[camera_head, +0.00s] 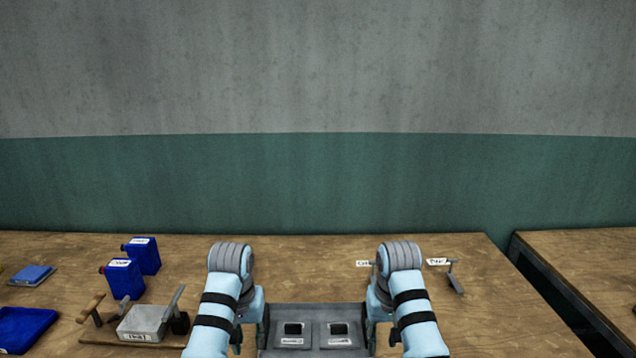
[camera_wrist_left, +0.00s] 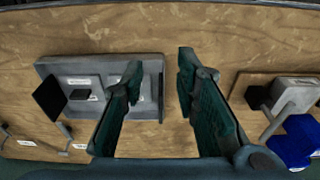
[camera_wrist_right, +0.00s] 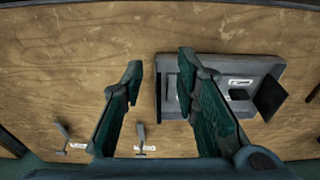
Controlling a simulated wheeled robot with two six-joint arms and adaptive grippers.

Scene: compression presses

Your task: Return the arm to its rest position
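Both my arms reach over the wooden table. The left arm and right arm show from above in the head view, and their gripper fingers are hard to make out there. In the left wrist view my left gripper (camera_wrist_left: 160,60) is open with nothing between its fingers, above the table beside one end of a grey tray (camera_wrist_left: 110,63). In the right wrist view my right gripper (camera_wrist_right: 160,60) is open and empty, above the table near the other end of the same tray, which also shows in the head view (camera_head: 315,310).
At the left are a press (camera_head: 143,320), two blue canisters (camera_head: 124,279) (camera_head: 145,254), a blue tray (camera_head: 25,325) and a blue block (camera_head: 32,273). A second table (camera_head: 590,262) stands beyond a gap.

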